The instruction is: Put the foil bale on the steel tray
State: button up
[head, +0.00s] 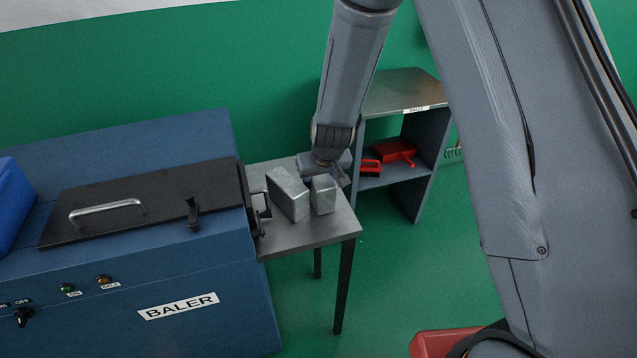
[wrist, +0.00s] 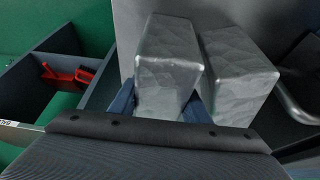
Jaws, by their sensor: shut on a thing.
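Two silvery, crinkled foil bales are side by side at the small grey table (head: 311,234). My gripper (head: 335,176) is shut on the right foil bale (head: 323,195), which seems to be at table height; I cannot tell whether it still touches the top. In the wrist view this bale (wrist: 168,65) sits between my blue fingers (wrist: 160,108). The other foil bale (head: 287,193) stands close by on its left, and on the right in the wrist view (wrist: 240,75). A steel-topped surface (head: 395,90) with a white label lies behind and to the right, empty where visible.
The blue baler (head: 235,290) with a black handled lid (head: 150,200) adjoins the table on the left. Red items (head: 395,150) sit on the shelf below the steel top. A gap of green floor separates table and shelf unit. A red object (head: 435,342) is at bottom right.

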jog(key=o, duration=1)
jog(key=shift+f, duration=0.15)
jog(key=p+v, duration=0.8)
jog(key=v, duration=0.4)
jog(key=shift+d+r, duration=0.1)
jog(key=shift+r, duration=0.2)
jog(key=s+d+r+m+g, duration=0.1)
jog(key=s+d+r, duration=0.5)
jog(key=s+d, duration=0.2)
jog(key=s+d+r+m+h, duration=0.1)
jog(key=s+d+r+m, duration=0.1)
jog(key=s+d+r, duration=0.5)
jog(key=s+d, duration=0.1)
jog(key=s, duration=0.2)
jog(key=shift+r+g, duration=0.15)
jog(key=shift+g, duration=0.25)
jog(key=shift+d, duration=0.15)
notch_tip(320, 180, down, 11)
jog(key=g+b, duration=0.1)
jog(key=b, duration=0.8)
jog(key=shift+r, duration=0.2)
